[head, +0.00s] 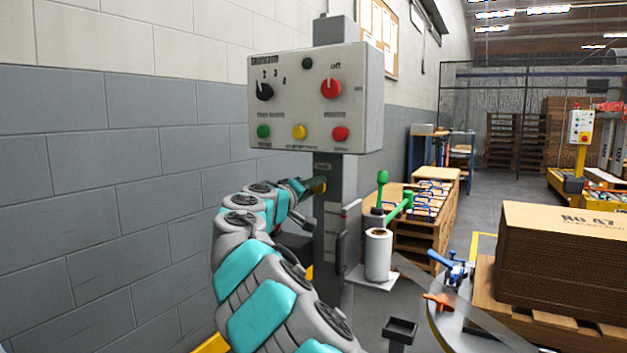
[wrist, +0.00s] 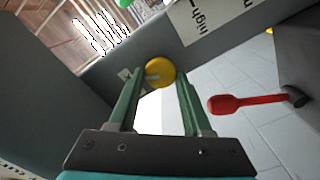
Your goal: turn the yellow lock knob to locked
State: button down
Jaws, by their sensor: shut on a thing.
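The yellow lock knob (wrist: 160,72) is a small round knob with a pale mark on its face, on the grey post (wrist: 112,66) in the wrist view. My gripper (wrist: 161,76) has its two green fingers on either side of the knob, shut on it at the fingertips. In the head view my gripper (head: 314,187) reaches the post (head: 334,225) below the control panel. The knob is hard to make out there, and its lock marking cannot be read in either view.
A red lever (wrist: 235,103) stands close right of the fingers in the wrist view. Above the arm is a control panel (head: 365,100) with several knobs and buttons. A white roll (head: 378,255) stands on a small shelf right of the post. A block wall (head: 100,190) is at left.

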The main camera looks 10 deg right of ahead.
jog(key=shift+a+n+p, duration=0.1)
jog(key=shift+n+p, duration=1.85)
jog(key=shift+n, duration=0.75)
jog(key=shift+f, duration=0.1)
jog(key=shift+c, duration=1.7)
grip_release()
jog(key=v, duration=0.7)
jog(key=shift+s+a+b, duration=0.25)
jog(key=shift+s+b, duration=0.05)
jog(key=shift+b, duration=0.15)
